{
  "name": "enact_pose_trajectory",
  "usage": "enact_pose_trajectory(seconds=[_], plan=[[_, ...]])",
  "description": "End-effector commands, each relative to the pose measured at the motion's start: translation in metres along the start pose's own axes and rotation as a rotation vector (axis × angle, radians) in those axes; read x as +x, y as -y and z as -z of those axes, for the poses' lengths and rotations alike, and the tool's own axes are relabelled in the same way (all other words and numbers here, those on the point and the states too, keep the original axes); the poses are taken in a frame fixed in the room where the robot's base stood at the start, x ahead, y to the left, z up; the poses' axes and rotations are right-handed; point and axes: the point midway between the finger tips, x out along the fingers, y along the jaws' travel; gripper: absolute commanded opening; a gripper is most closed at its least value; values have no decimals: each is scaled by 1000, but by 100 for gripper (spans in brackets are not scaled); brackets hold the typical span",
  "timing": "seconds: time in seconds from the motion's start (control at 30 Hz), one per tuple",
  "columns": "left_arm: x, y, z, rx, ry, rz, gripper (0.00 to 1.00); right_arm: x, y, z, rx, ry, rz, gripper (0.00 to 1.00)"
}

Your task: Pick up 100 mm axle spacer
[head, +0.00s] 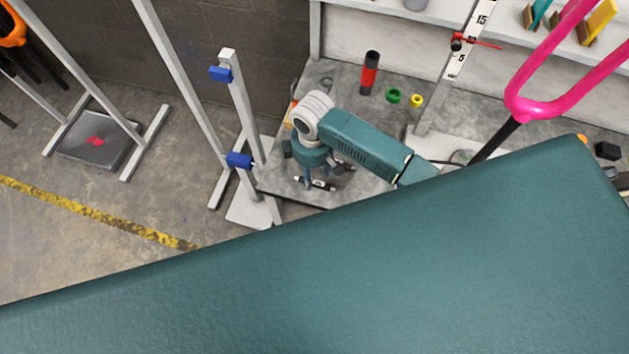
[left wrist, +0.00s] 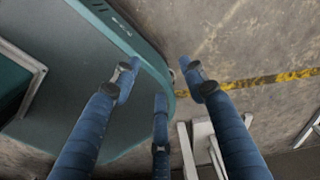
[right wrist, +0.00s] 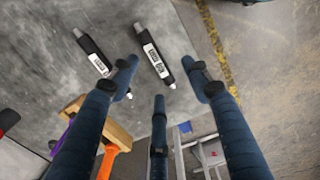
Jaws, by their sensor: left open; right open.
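Two black rods with white printed labels lie on the grey bench top in the right wrist view: a left one (right wrist: 91,47) and a right one (right wrist: 148,42). Their lettering is too small to read surely, so I cannot tell which is the 100 mm axle spacer. My right gripper (right wrist: 160,76) is open and empty above them, the right rod lying between its fingertips in the picture. In the head view my right gripper (head: 318,179) points down over the bench's front-left corner, partly hiding a labelled rod.
The grey bench (head: 340,87) also bears a red-and-black cylinder (head: 370,74), a green ring (head: 394,96) and a yellow ring (head: 416,100). A wooden block (right wrist: 112,130) and orange handles (right wrist: 107,162) are close to my right fingers. A post with blue clamps (head: 239,160) stands beside the bench.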

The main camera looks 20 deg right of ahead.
Motion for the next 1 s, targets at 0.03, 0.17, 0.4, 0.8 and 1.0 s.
enact_pose_trajectory(seconds=[0.03, 0.17, 0.4, 0.8, 1.0], plan=[[0, -1, -5, 1, 7, -2, 43, 3, 0, 0, 0, 0, 0, 48], [0, -3, -7, 3, 7, -3, 43, 14, -2, -2, 1, 2, 0, 48], [1, 1, 27, 3, -40, 1, 43, 49, -8, -6, 1, 2, 0, 48], [2, -1, 20, 1, -29, -2, 43, 56, -8, -5, -1, 0, -2, 34], [2, -2, 12, 1, -18, -2, 43, 56, -8, -5, 0, 0, -2, 0]])
